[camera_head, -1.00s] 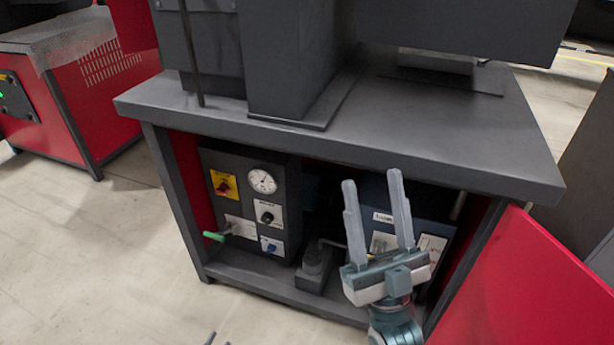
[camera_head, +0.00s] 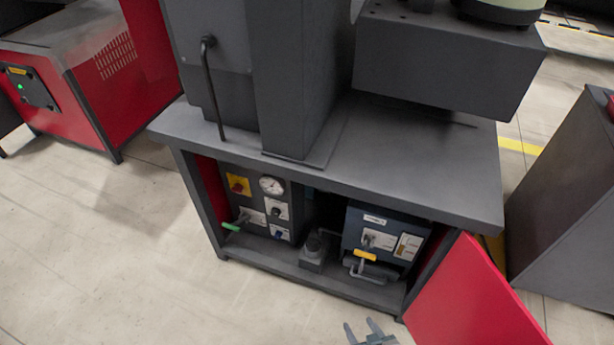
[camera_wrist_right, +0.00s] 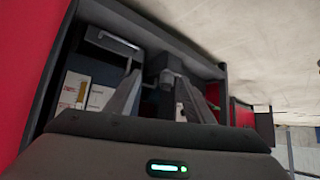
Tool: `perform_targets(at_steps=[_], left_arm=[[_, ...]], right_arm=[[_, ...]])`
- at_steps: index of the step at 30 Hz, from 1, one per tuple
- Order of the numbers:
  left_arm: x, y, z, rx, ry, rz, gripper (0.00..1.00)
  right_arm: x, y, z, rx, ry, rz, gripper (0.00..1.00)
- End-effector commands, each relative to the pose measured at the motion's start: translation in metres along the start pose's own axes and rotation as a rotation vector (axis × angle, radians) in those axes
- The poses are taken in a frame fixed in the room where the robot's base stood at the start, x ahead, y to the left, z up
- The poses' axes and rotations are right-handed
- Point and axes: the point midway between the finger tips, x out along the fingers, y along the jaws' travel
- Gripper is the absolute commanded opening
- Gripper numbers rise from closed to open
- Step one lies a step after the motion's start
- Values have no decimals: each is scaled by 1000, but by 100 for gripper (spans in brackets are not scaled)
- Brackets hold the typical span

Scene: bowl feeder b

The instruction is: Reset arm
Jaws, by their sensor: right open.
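My right gripper (camera_head: 363,330) shows only at the bottom edge of the head view, with its two fingers apart and nothing between them. It is below and in front of the open cabinet, clear of it. In the right wrist view my right gripper's fingers (camera_wrist_right: 160,100) stand apart and empty, pointing toward the cabinet's inside. My left gripper is not in the head view. The dark machine cabinet (camera_head: 420,180) has a control panel with a gauge (camera_head: 271,185) and a green-handled lever (camera_head: 231,227). A blue-grey box (camera_head: 355,232) with a yellow-handled lever (camera_head: 365,254) sits beside it.
A red door (camera_head: 470,305) stands open at the cabinet's right, close to my right gripper. A grey cabinet (camera_head: 565,200) stands farther right. A red machine (camera_head: 95,85) is at the back left. The floor (camera_head: 120,260) at the front left is clear.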

Motion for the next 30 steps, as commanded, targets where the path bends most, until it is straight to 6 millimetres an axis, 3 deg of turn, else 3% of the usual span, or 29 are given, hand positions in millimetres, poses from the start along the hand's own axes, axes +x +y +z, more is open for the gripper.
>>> perform_targets(at_steps=[1, 4, 9, 15, 30], left_arm=[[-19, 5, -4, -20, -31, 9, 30], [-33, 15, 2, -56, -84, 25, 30], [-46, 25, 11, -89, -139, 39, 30], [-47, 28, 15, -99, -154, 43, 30], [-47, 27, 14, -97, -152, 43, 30]], right_arm=[[-19, 2, 20, 4, -78, 4, 48], [-38, 5, 67, 9, -204, 11, 48], [-61, 8, 113, 16, -329, 18, 48], [-66, 9, 127, 17, -361, 20, 48], [-65, 9, 126, 17, -357, 19, 48]])
